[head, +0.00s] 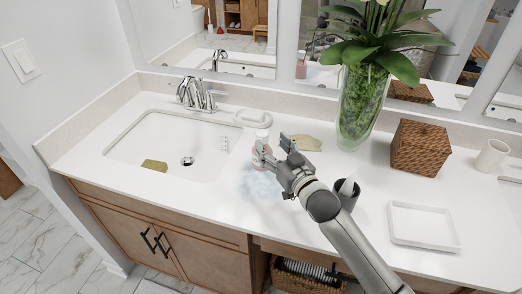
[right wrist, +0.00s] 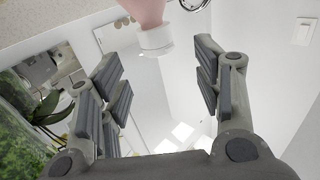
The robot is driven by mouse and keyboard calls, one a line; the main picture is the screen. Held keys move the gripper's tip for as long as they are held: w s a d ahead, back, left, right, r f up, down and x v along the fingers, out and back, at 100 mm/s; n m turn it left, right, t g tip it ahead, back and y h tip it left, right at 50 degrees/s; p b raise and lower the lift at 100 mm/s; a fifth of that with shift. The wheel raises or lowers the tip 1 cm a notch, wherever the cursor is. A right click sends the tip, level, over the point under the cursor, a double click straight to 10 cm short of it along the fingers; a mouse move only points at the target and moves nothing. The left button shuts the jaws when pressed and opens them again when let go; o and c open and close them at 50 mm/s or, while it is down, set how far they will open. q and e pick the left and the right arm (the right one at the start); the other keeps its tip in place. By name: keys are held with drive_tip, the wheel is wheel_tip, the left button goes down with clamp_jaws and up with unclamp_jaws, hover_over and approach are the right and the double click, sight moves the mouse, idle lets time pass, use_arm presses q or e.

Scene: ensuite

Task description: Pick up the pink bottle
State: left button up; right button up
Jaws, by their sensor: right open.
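The pink bottle (head: 262,135), with a white cap, stands on the white counter just right of the sink. My right gripper's finger covers part of it in the head view. My right gripper (head: 272,145) is open, with its fingers reaching toward the bottle from the right. In the right wrist view the bottle's pink body (right wrist: 143,9) and white cap (right wrist: 155,40) show at the top, appearing between the two spread fingers (right wrist: 160,58). I cannot tell whether either finger touches it. My left gripper is not in view.
The sink (head: 130,140) with a sponge (head: 154,165) lies left. A beige item (head: 306,143) and a glass vase (head: 361,105) with plants are behind the gripper. A dark cup (head: 345,193), wicker box (head: 420,148) and white tray (head: 422,226) stand right. A mirror is behind.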

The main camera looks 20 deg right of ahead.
sight(265, 136)
drive_tip(key=shift+w+a, duration=0.2)
drive_tip(key=shift+w, duration=0.8)
drive_tip(key=w, duration=0.1)
drive_tip(key=w+p, duration=0.1)
drive_tip(key=w, duration=0.2)
drive_tip(key=shift+w+a+p, duration=0.25)
drive_tip(key=shift+a+p, duration=0.05)
drive_tip(key=shift+p, duration=0.05)
drive_tip(key=shift+w+f, duration=0.1)
drive_tip(key=shift+w, duration=0.15)
drive_tip(key=shift+c, duration=0.8)
clamp_jaws()
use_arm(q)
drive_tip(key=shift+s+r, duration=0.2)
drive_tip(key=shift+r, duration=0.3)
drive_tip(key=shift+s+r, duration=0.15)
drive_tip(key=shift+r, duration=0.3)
